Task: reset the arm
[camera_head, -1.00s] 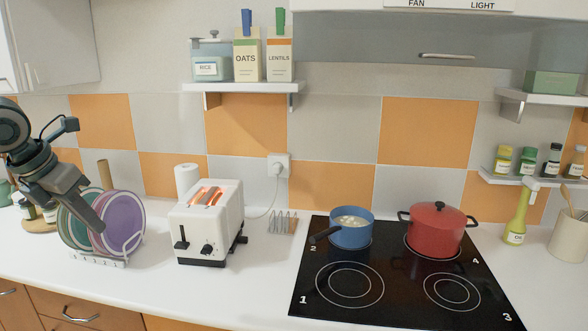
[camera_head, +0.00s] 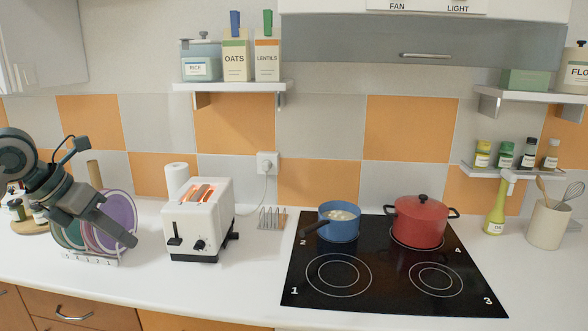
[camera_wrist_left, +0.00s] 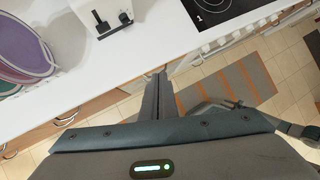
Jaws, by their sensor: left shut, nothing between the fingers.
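My left gripper (camera_head: 126,240) reaches in from the left in the head view, in front of the plate rack, and partly hides the plates behind it. In the left wrist view its fingers (camera_wrist_left: 158,82) are together with nothing between them, seen against the counter's front edge. My right gripper is not in the head view.
A plate rack (camera_head: 88,259) with several plates stands close to my left gripper. A white toaster (camera_head: 197,224) with toast stands right of it. A blue pan (camera_head: 338,228) and a red pot (camera_head: 418,222) sit on the black hob (camera_head: 390,285). Front counter is clear.

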